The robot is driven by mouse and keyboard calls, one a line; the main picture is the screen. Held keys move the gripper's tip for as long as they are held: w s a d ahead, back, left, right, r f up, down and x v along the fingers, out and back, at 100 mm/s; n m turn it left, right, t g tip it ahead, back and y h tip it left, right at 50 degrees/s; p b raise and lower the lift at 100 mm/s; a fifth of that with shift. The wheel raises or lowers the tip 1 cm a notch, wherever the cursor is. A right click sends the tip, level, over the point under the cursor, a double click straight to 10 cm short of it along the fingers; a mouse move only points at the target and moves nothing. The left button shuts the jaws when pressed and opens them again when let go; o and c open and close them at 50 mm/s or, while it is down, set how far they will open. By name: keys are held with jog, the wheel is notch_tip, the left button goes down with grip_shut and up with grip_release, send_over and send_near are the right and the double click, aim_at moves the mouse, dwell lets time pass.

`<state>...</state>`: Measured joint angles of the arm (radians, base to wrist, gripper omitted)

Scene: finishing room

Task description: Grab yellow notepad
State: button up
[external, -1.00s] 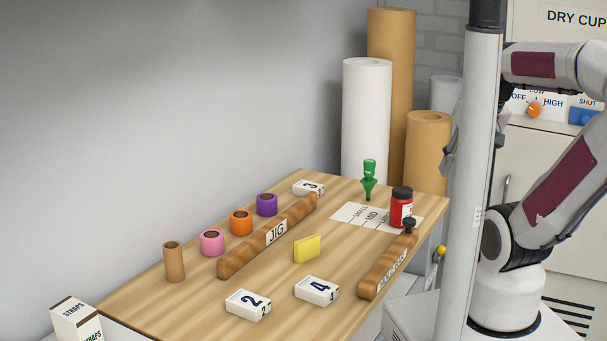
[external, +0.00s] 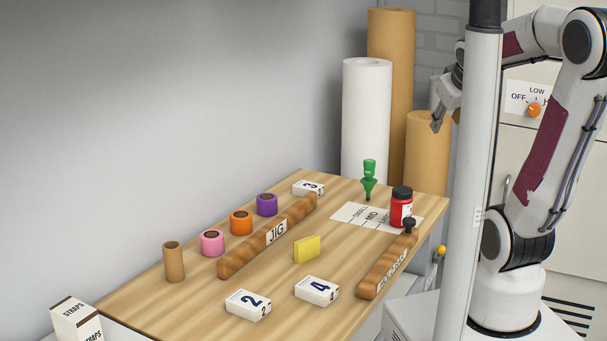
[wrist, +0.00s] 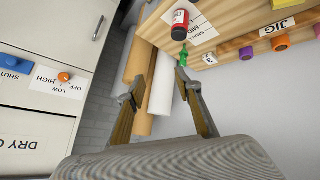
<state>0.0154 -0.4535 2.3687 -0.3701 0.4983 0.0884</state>
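The yellow notepad (external: 307,249) stands on the wooden table between the long JIG block and the numbered boxes. My gripper (external: 437,122) is up at the right, beyond the table's far right end and partly behind a grey post, well apart from the notepad. In the wrist view my gripper (wrist: 155,88) has its two fingers spread apart, with nothing held between them.
The JIG block (external: 268,236), a second wooden block (external: 385,268), a red jar (external: 401,208), a green funnel-shaped item (external: 368,180) and boxes 2 (external: 248,305) and 4 (external: 317,290) surround the notepad. A grey post (external: 472,180) stands between table and arm. Tall rolls (external: 367,120) stand behind.

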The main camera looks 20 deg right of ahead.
jog(key=w+r+n+t, duration=0.1)
jog(key=w+n+t, duration=0.1)
jog(key=w, duration=0.8)
jog(key=w+a+f+n+y, duration=0.3)
jog(key=w+a+n, duration=0.1)
jog(key=w+a, duration=0.25)
jog(key=w+a+f+n+y, duration=0.3)
jog(key=w+a+n+y, duration=0.15)
jog(key=w, duration=0.35)
jog(key=s+a+f+n+g+y, duration=0.2)
jog(key=a+f+n+g+y, duration=0.25)
jog(key=a+f, duration=0.65)
jog(key=s+f+n+g+y, duration=0.1)
jog(key=s+f+g, duration=0.1)
jog(key=s+f, duration=0.1)
jog(key=s+a+f+n+g, duration=0.1)
jog(key=s+f+g, duration=0.2)
jog(key=s+f, duration=0.1)
jog(key=s+a+f+n+g+y, duration=0.1)
jog(key=s+f+g, duration=0.2)
jog(key=s+f, duration=0.1)
jog(key=shift+s+a+y, duration=0.15)
jog(key=shift+s+y, duration=0.15)
jog(key=shift+s, duration=0.1)
jog(key=shift+s+f+g, duration=0.2)
jog(key=shift+s+g, duration=0.05)
jog(key=shift+s, duration=0.2)
